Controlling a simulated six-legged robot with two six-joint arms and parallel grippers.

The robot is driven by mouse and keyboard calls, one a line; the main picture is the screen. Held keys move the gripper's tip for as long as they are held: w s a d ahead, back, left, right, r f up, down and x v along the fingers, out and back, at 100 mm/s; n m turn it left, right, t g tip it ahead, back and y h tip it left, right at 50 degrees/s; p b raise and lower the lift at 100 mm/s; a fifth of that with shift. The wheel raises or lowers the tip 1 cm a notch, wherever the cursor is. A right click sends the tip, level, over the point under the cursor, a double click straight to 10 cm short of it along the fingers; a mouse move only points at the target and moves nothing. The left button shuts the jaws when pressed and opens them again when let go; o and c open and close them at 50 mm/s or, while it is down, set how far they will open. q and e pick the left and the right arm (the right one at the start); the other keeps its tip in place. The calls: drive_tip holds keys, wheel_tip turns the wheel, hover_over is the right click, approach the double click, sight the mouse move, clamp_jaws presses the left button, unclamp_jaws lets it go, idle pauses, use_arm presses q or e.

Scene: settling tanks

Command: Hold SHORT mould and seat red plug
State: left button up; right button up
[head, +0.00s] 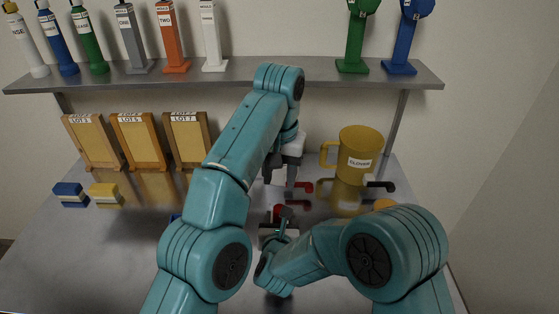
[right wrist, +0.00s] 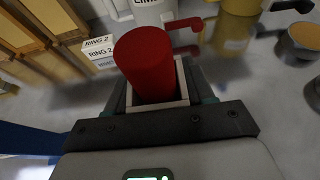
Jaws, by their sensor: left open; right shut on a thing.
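In the head view the red plug (head: 279,211) shows small at my right gripper (head: 279,222), near the middle of the table. My left gripper (head: 282,178) is open and empty, pointing down just above and beyond the plug. Its arm hides part of the table.
A yellow mug (head: 358,155) labelled CLOVER stands at the back right, near red hooked pieces (head: 304,186). Several framed boards (head: 138,140) lean at the back left. Blue (head: 70,195) and yellow (head: 106,195) blocks lie at left. A shelf (head: 240,70) spans the back above.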

drive_tip(key=o, duration=1.3)
drive_tip(key=shift+f, duration=0.2)
drive_tip(key=shift+o, duration=0.3)
drive_tip(key=v, duration=1.2)
drive_tip(key=shift+r, duration=0.1)
